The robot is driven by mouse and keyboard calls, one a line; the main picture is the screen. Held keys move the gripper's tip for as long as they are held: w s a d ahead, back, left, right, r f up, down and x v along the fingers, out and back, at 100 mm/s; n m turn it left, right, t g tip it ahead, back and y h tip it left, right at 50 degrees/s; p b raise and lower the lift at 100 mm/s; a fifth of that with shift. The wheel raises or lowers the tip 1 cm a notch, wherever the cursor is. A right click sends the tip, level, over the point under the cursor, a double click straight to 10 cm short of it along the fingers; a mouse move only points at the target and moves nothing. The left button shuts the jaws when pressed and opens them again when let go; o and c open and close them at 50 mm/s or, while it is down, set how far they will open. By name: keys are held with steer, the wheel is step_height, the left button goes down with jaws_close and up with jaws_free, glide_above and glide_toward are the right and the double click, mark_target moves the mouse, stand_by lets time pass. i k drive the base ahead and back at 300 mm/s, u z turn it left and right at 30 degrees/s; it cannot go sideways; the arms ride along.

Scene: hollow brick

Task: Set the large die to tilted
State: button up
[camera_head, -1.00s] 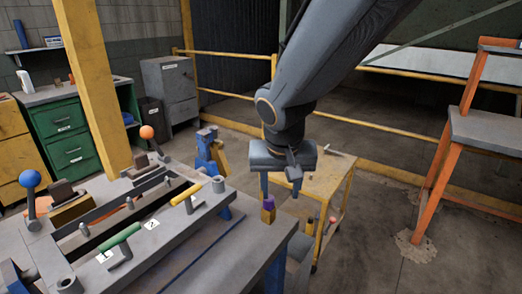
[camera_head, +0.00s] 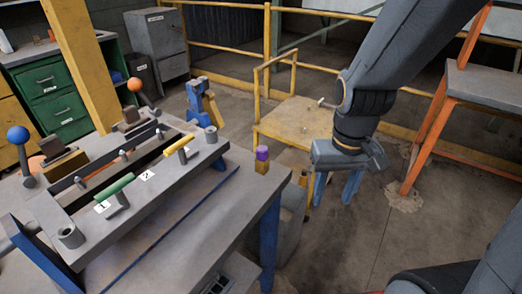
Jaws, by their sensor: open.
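The grey press bench (camera_head: 200,225) fills the left. Its upper frame carries a green handle (camera_head: 114,185) by a label 1 and a yellow handle (camera_head: 180,145) by a label 2. A lever with a blue ball (camera_head: 18,134) stands at the far left and one with an orange ball (camera_head: 134,85) at the back. I cannot tell for sure which part is the large die. My gripper (camera_head: 336,194) points down with its two blue fingers apart and empty. It hangs right of the bench, touching nothing that I can see.
A small purple and brown block (camera_head: 262,162) sits at the bench's right corner. A yellow cart (camera_head: 290,121) stands behind my gripper. An orange-framed stand (camera_head: 425,130) is at the right. Bare floor (camera_head: 400,240) lies in the right foreground.

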mark_target(79, 243)
steer(key=u, duration=2)
steer(key=k, duration=1.1)
steer(key=z, duration=0.05)
steer(key=i, duration=0.4)
steer(key=z, duration=0.15)
